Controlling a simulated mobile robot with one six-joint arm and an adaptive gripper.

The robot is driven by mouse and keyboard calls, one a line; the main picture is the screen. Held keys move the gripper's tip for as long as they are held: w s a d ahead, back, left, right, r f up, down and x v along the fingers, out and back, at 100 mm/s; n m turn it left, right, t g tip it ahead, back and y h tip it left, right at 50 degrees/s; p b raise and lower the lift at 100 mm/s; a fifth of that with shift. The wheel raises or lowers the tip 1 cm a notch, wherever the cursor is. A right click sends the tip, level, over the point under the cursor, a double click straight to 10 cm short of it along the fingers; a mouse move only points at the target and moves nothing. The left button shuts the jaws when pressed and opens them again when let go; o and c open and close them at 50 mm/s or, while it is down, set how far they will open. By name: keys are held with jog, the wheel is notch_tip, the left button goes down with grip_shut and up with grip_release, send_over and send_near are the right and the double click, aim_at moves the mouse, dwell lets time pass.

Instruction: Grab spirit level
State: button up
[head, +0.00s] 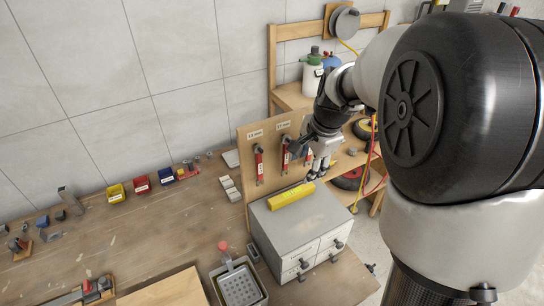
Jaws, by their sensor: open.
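The spirit level (292,196) is a yellow bar lying on top of a grey drawer cabinet (296,226) near the middle of the head view. It lies slightly tilted across the picture, its right end higher. My gripper (318,176) is open and empty. It shows just beyond the right end of the level, pointing down, and appears apart from it. My arm comes in from the right and hides part of the shelf behind. The exact height of my gripper over the cabinet top cannot be told.
A wooden tool panel (251,165) with hanging red-handled tools stands right behind the cabinet. A wooden shelf (272,70) holds a sprayer bottle (312,78). Small coloured bins (141,184) line the workbench (150,235). A grey tray (240,286) sits left of the cabinet.

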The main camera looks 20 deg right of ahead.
jog(key=b, duration=0.2)
send_over(293, 194)
jog(key=s, duration=0.1)
notch_tip(293, 194, down, 11)
jog(key=shift+s+d+r, duration=0.1)
jog(key=shift+d+r, duration=0.05)
jog(key=shift+b+x, duration=0.65)
jog(key=shift+x, duration=2.15)
jog(key=shift+s, duration=0.15)
jog(key=shift+c, duration=0.4)
grip_shut()
jog(key=shift+s, duration=0.1)
